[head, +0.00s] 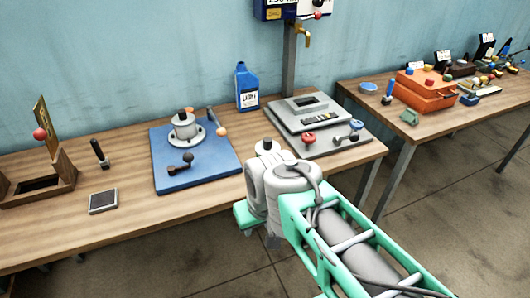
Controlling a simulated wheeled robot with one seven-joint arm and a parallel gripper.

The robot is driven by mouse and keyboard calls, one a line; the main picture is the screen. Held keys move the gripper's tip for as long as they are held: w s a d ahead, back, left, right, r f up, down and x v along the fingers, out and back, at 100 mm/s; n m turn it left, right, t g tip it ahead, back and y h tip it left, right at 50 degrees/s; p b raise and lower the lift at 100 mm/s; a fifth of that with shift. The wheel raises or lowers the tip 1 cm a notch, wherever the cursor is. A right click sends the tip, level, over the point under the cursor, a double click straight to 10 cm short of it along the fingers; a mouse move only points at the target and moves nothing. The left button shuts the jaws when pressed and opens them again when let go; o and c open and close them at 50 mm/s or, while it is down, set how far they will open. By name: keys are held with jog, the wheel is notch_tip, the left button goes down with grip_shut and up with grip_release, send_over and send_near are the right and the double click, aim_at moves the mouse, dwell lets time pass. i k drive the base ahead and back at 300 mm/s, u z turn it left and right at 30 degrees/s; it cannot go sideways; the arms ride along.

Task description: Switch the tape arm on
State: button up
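I cannot tell for sure which part is the tape arm. A blue plate (215,175) on the near table bears a grey round fixture (184,126), a lever with an orange knob (221,131) and a short dark handle (181,166). A grey machine (309,112) with a display stands to its right, with a red knob (308,138) and a blue-knobbed lever (352,132) on its base. A black upright lever (100,153) stands at the left. My arm reaches in from the lower right; its gripper fingers do not show.
A blue bottle (247,87) stands at the wall. A wooden box (39,184) with a red ball and a small grey pad (103,201) are at the left. A brass tap (302,37) hangs above. A second table holds an orange box (426,91) and small items.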

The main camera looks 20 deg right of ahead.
aim_at(221, 131)
jog(key=u, duration=0.65)
jog(key=i, duration=0.95)
jog(key=z, duration=0.1)
